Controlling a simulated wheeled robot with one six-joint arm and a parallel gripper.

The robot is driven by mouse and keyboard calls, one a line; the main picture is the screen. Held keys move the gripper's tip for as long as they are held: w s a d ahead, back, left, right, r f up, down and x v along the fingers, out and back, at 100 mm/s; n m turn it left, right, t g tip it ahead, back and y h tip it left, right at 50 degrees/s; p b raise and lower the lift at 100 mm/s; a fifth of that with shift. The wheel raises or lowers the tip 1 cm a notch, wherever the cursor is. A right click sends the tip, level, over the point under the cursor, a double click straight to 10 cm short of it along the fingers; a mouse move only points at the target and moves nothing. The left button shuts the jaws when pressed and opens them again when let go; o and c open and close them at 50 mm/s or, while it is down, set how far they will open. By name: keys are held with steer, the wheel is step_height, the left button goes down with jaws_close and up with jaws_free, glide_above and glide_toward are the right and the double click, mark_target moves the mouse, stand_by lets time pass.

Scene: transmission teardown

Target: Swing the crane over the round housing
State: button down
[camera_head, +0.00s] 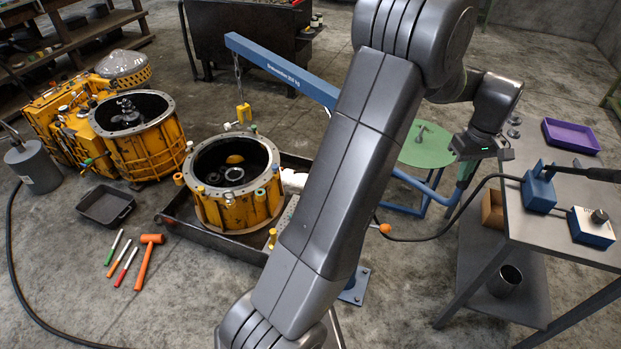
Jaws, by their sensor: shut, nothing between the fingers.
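The blue crane boom (277,64) runs from the upper left down to the right, where my arm hides its lower end. A chain (238,75) hangs from its far tip, with a yellow hook block (243,113) at the end. The round yellow housing (238,211) stands open-topped in a dark tray. In the picture, the hook appears over the housing's far rim; its true height and depth are hard to tell. My gripper (466,172) is at the right, shut and empty, apart from the boom and pointing down near a blue tube.
A second yellow housing (142,146) stands left of the round one. An orange mallet (147,258) and several pens lie on the floor. A workbench (545,218) with blue devices is at the right, near a green round table (425,149). A black hose crosses the floor.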

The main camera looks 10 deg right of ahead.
steer(key=shift+s+d+f, duration=0.25)
steer(key=shift+s+f, duration=0.1)
steer(key=shift+s, duration=0.4)
steer(key=shift+w+d+f+p, duration=0.15)
steer(key=shift+d+p, duration=0.15)
steer(key=shift+d, duration=0.25)
steer(key=shift+w+d+p, duration=0.1)
steer(key=shift+d+p, duration=0.2)
steer(key=shift+d, duration=0.2)
steer(key=shift+w, duration=0.15)
